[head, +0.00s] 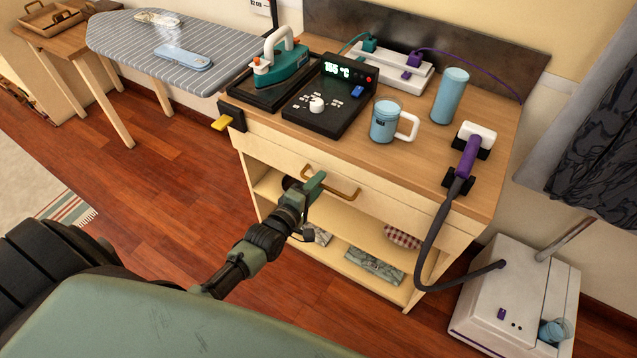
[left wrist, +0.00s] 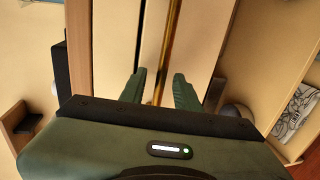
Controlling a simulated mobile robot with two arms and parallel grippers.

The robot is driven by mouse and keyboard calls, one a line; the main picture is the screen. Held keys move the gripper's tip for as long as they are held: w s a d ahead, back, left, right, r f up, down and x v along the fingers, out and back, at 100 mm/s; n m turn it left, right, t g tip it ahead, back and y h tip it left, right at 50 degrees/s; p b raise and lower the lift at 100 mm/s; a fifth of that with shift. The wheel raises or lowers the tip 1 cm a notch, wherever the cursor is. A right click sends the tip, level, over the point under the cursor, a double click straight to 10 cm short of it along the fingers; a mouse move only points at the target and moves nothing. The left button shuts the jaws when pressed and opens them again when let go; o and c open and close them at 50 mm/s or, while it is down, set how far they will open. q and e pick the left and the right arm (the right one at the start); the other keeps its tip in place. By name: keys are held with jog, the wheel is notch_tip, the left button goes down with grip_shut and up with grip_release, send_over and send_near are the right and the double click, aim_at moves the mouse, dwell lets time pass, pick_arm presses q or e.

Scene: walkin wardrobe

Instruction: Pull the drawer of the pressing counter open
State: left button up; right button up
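The pressing counter (head: 490,187) is a wooden unit with a drawer (head: 375,200) under its top. The drawer front looks flush with the counter. A brass bar handle (head: 345,194) runs across the drawer front. My left gripper (head: 313,186) is at the left part of this handle. In the left wrist view its two green fingers (left wrist: 160,85) are apart, with the brass handle (left wrist: 171,40) running between them. Gaps show on both sides of the bar, so the fingers do not clasp it. My right gripper is not in view.
On the counter are an iron (head: 281,62), a black control unit (head: 328,95), a mug (head: 385,121), a blue cylinder (head: 450,96) and a purple-handled tool (head: 467,157). Its hose (head: 428,245) hangs before the counter's right side to a white box (head: 515,300).

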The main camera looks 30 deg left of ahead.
pick_arm(q)
jog(key=shift+w, duration=0.3)
grip_shut()
jog(key=shift+f, duration=0.1)
dwell(1.2)
